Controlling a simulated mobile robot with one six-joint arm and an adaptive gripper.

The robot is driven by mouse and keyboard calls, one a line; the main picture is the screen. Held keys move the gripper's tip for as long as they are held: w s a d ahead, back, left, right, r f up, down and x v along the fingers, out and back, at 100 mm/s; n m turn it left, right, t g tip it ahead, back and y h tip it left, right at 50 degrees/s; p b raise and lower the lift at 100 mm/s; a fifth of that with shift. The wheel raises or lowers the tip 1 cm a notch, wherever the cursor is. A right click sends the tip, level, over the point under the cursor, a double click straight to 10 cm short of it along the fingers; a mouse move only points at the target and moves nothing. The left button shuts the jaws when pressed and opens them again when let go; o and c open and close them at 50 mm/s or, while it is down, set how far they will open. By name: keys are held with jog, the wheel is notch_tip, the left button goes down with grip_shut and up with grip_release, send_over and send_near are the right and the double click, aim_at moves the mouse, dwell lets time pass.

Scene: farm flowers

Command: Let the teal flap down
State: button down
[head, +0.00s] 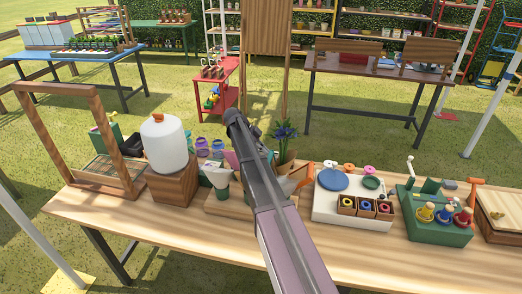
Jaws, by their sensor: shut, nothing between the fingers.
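My gripper (233,117) is at the far end of my arm, over the middle of the wooden table, and looks shut with nothing in it. I cannot tell for sure which thing is the teal flap. A teal-green panel (104,137) stands tilted at the left, behind the wooden frame. Another teal piece (213,169) shows behind the white pot near the table's middle, partly hidden. My gripper is apart from the left panel, to its right. My arm hides part of the table's middle.
A wooden frame (83,97) and a white jug (165,144) on a wooden block stand at the left. A white tray (325,212) and a green block (428,230) with small bottles fill the right side.

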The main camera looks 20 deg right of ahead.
jog(key=shift+b+x, duration=1.4)
jog(key=shift+x, duration=0.95)
jog(key=w+a+f+b, duration=0.2)
jog(key=w+a, duration=0.1)
jog(key=a, duration=0.2)
jog(key=shift+w+a+f, duration=0.2)
jog(key=shift+w+a, duration=0.15)
jog(key=shift+w, duration=0.05)
jog(key=shift+a, duration=0.1)
jog(key=w+a+r+p, duration=0.2)
jog(key=w+a, duration=0.3)
jog(key=a, duration=0.3)
jog(key=shift+w+r, duration=0.2)
jog(key=shift+r, duration=0.05)
